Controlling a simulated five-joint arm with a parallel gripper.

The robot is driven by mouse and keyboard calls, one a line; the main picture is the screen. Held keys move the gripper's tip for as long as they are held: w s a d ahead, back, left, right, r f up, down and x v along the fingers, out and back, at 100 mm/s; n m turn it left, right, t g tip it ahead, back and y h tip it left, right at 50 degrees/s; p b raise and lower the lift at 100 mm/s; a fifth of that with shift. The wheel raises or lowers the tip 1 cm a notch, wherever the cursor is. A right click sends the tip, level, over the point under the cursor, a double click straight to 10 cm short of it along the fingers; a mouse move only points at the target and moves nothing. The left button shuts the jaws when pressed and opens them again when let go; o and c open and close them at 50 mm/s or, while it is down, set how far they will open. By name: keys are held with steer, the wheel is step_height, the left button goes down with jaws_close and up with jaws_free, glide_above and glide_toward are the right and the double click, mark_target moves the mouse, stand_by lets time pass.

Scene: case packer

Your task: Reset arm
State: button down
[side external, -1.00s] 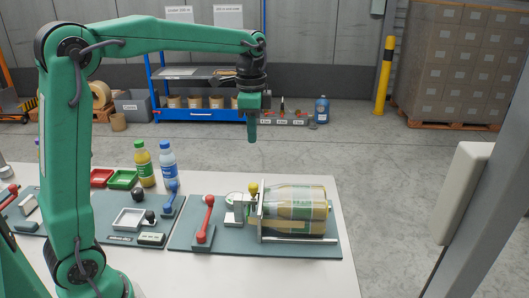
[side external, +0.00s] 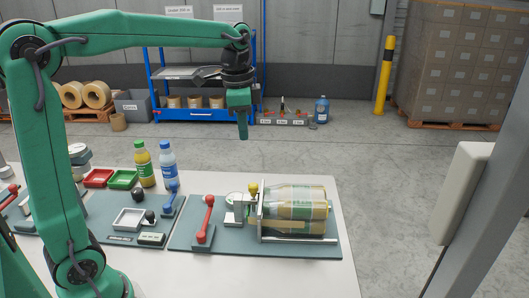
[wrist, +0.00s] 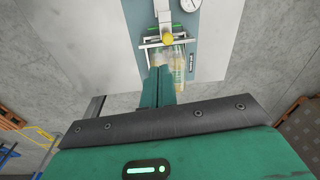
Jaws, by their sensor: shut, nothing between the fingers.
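My gripper (side external: 243,132) is shut and empty. It hangs from my raised arm, high in the air and well clear of the table, with its fingers pointing down in the side view. In the wrist view the closed fingers (wrist: 158,85) point toward the fixture board. That board (side external: 185,247) carries a red-handled lever (side external: 206,215), a yellow knob (side external: 253,188) and a clamp frame beside a large bottle-shaped roll or pack (side external: 294,203) lying on its side. The yellow knob also shows in the wrist view (wrist: 168,39).
Left of the board stand a yellow bottle (side external: 144,165) and a blue bottle (side external: 168,163), with a red tray (side external: 98,178) and a green tray (side external: 122,179). A blue shelf rack (side external: 205,114), a yellow post (side external: 384,75) and stacked boxes (side external: 462,70) stand behind.

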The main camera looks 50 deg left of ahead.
steer(key=s+d+f+n+t, duration=0.1)
steer(key=s+f+n+t, duration=0.1)
steer(key=s, duration=0.6)
steer(key=s+d+f+n+t, duration=0.1)
steer(key=s+f+n+t, duration=0.1)
steer(key=s+n, duration=0.3)
steer(key=s+f, duration=0.1)
steer(key=s, duration=0.3)
steer(key=shift+s+d+n+t, duration=0.25)
steer(key=shift+d+n+t, duration=0.05)
steer(key=shift+d, duration=0.05)
